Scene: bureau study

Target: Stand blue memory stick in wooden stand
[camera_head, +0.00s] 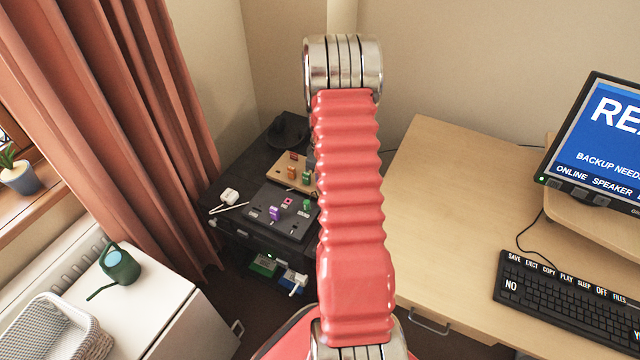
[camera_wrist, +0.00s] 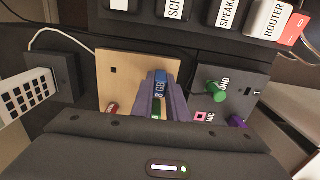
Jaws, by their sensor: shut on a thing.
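The blue memory stick (camera_wrist: 160,84), marked 8 GB, is between the purple-grey fingers of my gripper (camera_wrist: 159,78) in the wrist view. My gripper is shut on it, over the right part of the wooden stand (camera_wrist: 120,78). I cannot tell whether the stick touches the stand. A small square hole shows in the stand's upper left. A red stick (camera_wrist: 112,108) stands near its lower left, and something green shows low between the fingers. In the head view the stand (camera_head: 277,158) carries red, orange and green sticks; my arm hides my gripper and the blue stick.
A dark panel (camera_wrist: 249,77) with a green knob (camera_wrist: 216,90) lies right of the stand. Labelled switches, including a router switch (camera_wrist: 268,18), line the top of the wrist view. The desk (camera_head: 440,200) is mostly clear.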

